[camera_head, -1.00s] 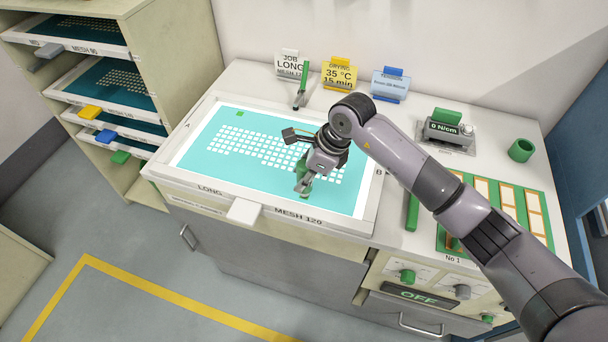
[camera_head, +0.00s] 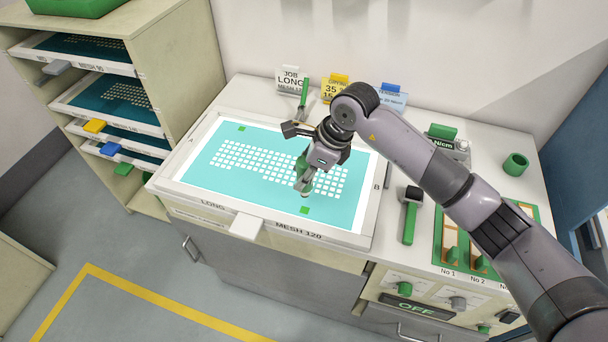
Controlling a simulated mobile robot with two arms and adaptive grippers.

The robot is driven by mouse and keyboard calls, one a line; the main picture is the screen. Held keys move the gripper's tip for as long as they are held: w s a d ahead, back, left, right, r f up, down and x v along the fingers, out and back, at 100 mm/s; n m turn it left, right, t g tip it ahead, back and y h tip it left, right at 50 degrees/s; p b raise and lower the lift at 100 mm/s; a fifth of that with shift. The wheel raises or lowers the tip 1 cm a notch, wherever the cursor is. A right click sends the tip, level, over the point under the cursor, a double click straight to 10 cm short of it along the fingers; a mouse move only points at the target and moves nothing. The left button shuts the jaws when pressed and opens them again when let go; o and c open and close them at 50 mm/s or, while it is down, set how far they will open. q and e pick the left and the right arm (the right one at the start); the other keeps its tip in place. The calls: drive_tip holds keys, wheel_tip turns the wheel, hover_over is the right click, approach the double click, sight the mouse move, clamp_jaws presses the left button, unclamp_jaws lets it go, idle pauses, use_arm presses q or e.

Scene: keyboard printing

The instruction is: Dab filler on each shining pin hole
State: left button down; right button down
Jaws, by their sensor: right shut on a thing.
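The teal mesh screen (camera_head: 200,165), in a white frame marked LONG and MESH 120, lies on the bench and glows from below. White key-shaped squares fill its middle. One green square (camera_head: 241,129) is at its upper left and another green square (camera_head: 305,210) at its lower right. My right gripper (camera_head: 304,184) is above the lower right of the screen, shut on a green-handled tool (camera_head: 302,165) that points down. Its tip is close to the mesh; I cannot tell whether it touches. Single shining pin holes are too small to make out. My left gripper is out of view.
A rack (camera_head: 165,40) of screens stands at left. A green-handled tool with a dark head (camera_head: 411,215) lies right of the frame, beside a green tray (camera_head: 447,230) and a green cup (camera_head: 516,164). Cards stand along the wall, near another upright green tool (camera_head: 303,92).

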sight(302, 160)
idle(0.4)
wheel_tip(302, 160, up, 6)
drive_tip(key=shift+p, duration=1.05)
